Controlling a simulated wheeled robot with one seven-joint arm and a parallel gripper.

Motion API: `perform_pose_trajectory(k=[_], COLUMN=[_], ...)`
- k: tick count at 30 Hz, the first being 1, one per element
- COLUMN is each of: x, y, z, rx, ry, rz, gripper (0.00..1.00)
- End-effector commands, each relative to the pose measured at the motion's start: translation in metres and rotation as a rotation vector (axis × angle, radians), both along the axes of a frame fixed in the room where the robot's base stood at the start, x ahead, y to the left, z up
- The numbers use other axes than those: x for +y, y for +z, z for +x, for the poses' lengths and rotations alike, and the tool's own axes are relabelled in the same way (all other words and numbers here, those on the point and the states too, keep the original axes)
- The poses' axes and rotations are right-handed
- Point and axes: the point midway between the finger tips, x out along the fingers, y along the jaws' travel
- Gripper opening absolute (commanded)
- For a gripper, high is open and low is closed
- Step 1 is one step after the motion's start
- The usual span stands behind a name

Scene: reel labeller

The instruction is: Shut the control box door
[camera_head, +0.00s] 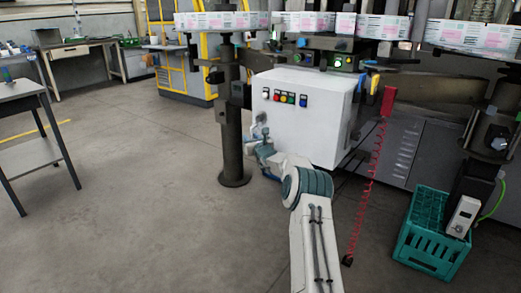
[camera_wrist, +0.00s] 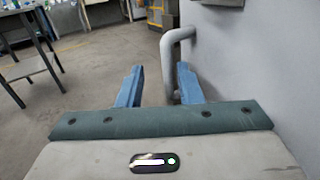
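The white control box (camera_head: 308,118) is fixed to the machine in the middle of the head view. Its front carries a row of coloured buttons. I cannot tell from here how far its door stands from the frame. A grey bent-tube handle (camera_wrist: 168,52) stands out from the pale panel (camera_wrist: 235,65) in the wrist view. My gripper (camera_wrist: 160,88) has its two blue fingers spread, with the handle's lower end showing between or just beyond them. In the head view my gripper (camera_head: 261,136) is at the box's lower left edge, partly hidden by my wrist.
A dark post (camera_head: 231,125) stands just left of the box. A red coiled cord (camera_head: 372,170) hangs at its right. A green crate (camera_head: 427,240) is on the floor at the lower right. A grey table (camera_head: 28,100) stands at the left, with open floor between.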

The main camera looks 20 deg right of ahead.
Motion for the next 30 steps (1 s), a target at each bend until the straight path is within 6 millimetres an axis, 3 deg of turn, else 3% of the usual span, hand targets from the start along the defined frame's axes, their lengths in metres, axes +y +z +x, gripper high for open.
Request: perform_pose_trajectory(k=[24,30], x=[-0.001,0.0], y=[0.001,0.0], z=[-0.101,-0.116], rx=[0.001,0.0], ry=[-0.003,-0.003], rz=[0.0,0.0], gripper=[0.32,0.32])
